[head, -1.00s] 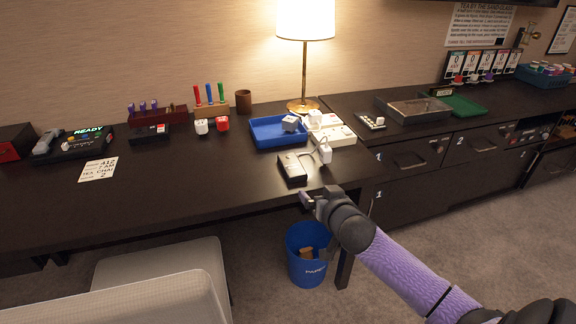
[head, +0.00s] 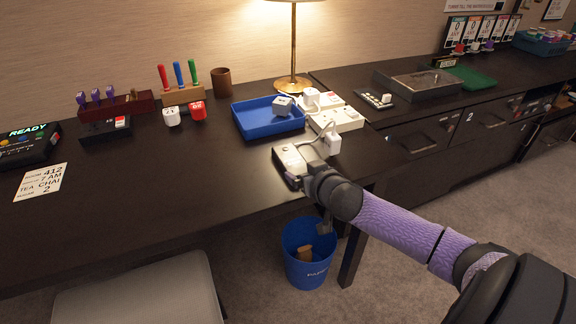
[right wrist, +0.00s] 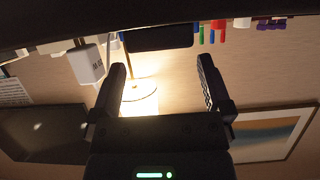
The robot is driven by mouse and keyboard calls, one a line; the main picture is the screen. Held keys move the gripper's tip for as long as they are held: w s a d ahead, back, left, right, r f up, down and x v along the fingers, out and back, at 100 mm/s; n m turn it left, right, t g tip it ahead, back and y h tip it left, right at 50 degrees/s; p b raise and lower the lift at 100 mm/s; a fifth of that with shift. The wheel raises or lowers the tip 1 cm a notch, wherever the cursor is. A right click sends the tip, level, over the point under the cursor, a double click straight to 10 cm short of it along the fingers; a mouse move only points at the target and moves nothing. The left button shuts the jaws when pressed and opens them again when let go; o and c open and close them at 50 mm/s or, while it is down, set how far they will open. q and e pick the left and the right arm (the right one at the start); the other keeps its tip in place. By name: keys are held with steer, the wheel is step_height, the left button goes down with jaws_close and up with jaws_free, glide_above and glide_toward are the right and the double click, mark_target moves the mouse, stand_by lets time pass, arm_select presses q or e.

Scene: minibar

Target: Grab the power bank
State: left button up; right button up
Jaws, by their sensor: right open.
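The power bank (head: 291,158), a dark box with a lighter top, lies near the front edge of the desk, with a cable running to a white plug (head: 331,141). My right gripper (head: 304,180) is at its near end and hides part of that end. In the right wrist view, which is upside down, my open right gripper (right wrist: 161,75) has a finger on each side. A dark box (right wrist: 160,38), apparently the power bank, shows ahead between them. The white plug (right wrist: 88,64) is outside the left finger. I cannot tell whether the fingers touch anything. My left gripper is not in view.
A blue tray (head: 258,127) holding a white cube and a white power strip (head: 343,120) lie behind the power bank. A lamp (head: 293,84) stands at the back. A blue bin (head: 306,274) is below the desk edge. The desk left of the power bank is clear.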

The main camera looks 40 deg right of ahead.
mark_target(297, 167)
steer(key=b+x, duration=0.1)
steer(key=x, duration=0.1)
steer(key=b+x, duration=0.2)
steer(key=shift+w+f, duration=0.25)
steer(key=shift+f, duration=0.2)
steer(key=shift+w+d+b, duration=0.1)
steer(key=shift+w+b, duration=0.2)
steer(key=shift+b, duration=0.05)
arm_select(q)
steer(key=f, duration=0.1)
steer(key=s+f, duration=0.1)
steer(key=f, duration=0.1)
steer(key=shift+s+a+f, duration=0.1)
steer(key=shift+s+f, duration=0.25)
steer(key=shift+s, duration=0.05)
arm_select(e)
steer(key=shift+r, duration=0.15)
steer(key=shift+c, duration=0.3)
steer(key=c, duration=0.7)
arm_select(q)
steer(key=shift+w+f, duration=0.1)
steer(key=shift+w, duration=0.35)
arm_select(e)
steer(key=c, duration=0.5)
